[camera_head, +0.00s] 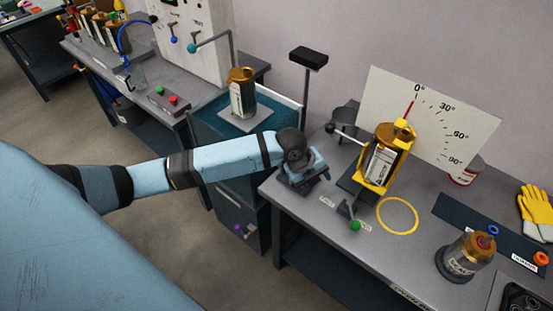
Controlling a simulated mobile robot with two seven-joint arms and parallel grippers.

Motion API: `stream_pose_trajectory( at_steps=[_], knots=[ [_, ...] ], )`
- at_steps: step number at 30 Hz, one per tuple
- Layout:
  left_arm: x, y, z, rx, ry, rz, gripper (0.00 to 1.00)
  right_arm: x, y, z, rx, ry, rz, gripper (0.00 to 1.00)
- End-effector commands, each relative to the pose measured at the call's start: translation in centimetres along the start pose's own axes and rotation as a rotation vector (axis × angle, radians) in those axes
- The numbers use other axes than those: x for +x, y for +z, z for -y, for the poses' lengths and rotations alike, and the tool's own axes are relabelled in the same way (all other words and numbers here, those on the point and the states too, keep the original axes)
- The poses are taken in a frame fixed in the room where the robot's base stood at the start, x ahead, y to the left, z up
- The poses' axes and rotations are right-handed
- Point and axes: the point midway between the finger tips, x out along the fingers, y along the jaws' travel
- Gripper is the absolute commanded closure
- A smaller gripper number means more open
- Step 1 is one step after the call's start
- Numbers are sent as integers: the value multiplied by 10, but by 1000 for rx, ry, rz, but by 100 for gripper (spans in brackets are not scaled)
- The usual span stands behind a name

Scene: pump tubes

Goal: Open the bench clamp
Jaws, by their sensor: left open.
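The bench clamp (371,178) is a yellow frame on a dark base on the right-hand bench. A pump tube (382,163) with a copper-coloured top and white label stands upright in it. A lever with a black ball end (330,127) sticks out to the left of the clamp. A small lever with a green knob (355,225) sits in front, between two small labels too small to read. My left gripper (310,188) is open over the bench's left end, left of the clamp and apart from both levers. Its fingertips are partly hidden. My right gripper is out of view.
An angle board (425,112) stands behind the clamp. A yellow ring (398,216) is marked on the bench. Another tube (466,257) stands at the front right, and yellow gloves (534,208) lie farther right. A second tube (242,94) stands on the teal cart behind my arm.

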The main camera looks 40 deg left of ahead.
Motion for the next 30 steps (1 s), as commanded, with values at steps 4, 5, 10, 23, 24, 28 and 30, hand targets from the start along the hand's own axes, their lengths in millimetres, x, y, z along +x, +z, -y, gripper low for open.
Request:
stream_pose_trajectory(
  at_steps=[4, 5, 10, 23, 24, 28, 30],
  knots=[
    [-34, 62, 8, 325, 186, 35, 42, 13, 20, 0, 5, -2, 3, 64],
    [-43, 72, 8, 381, 224, 33, 42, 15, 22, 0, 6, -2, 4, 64],
    [-93, 118, 7, 618, 392, -6, 42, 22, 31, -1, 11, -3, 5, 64],
    [-111, 145, -8, 754, 494, -64, 42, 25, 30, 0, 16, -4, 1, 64],
    [-104, 146, -11, 753, 493, -64, 42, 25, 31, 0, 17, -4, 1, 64],
    [-79, 149, -24, 753, 493, -64, 42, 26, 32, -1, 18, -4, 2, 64],
    [-65, 150, -30, 753, 492, -65, 42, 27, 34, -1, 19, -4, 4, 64]
  ],
)
